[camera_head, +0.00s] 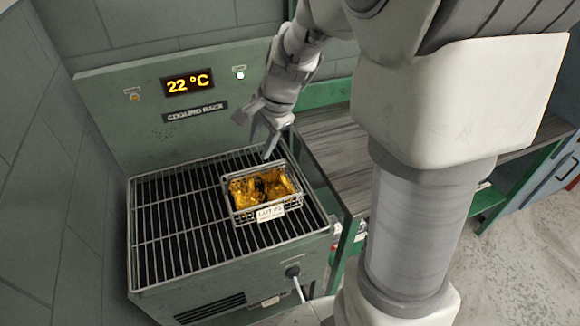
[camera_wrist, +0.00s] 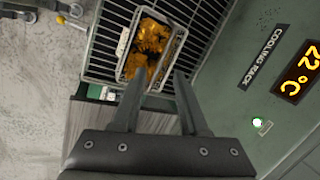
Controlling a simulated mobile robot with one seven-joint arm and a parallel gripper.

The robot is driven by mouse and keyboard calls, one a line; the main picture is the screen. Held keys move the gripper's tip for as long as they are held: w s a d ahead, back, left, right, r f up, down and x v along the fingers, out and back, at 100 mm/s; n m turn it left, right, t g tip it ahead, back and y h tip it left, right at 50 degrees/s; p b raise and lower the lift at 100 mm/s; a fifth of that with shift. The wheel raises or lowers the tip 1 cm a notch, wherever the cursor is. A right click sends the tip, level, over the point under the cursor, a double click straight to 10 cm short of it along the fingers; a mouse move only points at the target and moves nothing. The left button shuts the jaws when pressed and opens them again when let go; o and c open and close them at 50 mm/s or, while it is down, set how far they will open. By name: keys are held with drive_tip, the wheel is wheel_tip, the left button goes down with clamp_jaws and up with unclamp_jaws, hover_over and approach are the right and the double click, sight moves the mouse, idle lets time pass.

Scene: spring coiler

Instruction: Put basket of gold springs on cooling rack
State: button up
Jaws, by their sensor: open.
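The wire basket (camera_head: 264,192) holds gold springs (camera_head: 262,186) and has a white tag reading "LOT #2" on its front. It rests upright on the right part of the cooling rack's dark slatted grill (camera_head: 170,226). The basket also shows in the wrist view (camera_wrist: 150,48), beyond the fingertips. My gripper (camera_head: 257,140) is open and empty, just behind and above the basket's far side. In the wrist view its two fingers (camera_wrist: 162,85) are spread, with the basket's near rim close to the tips. I cannot tell whether they touch it.
The rack's back panel (camera_head: 150,125) shows "22 °C" and stands close behind my gripper. A grey-topped bench (camera_head: 335,150) with a green frame adjoins the rack on the right. The left part of the grill is clear. My arm fills the upper right of the head view.

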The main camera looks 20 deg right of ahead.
drive_tip(key=s+r+n+t+h, duration=0.1)
drive_tip(key=s+r+n, duration=0.4)
drive_tip(key=s, duration=0.5)
drive_tip(key=s+r+n+t+h, duration=0.1)
drive_tip(key=s+r+n, duration=0.4)
drive_tip(key=s+n, duration=0.4)
drive_tip(key=shift+s, duration=0.6)
drive_tip(key=shift+a+r, duration=0.1)
drive_tip(key=shift+o, duration=0.6)
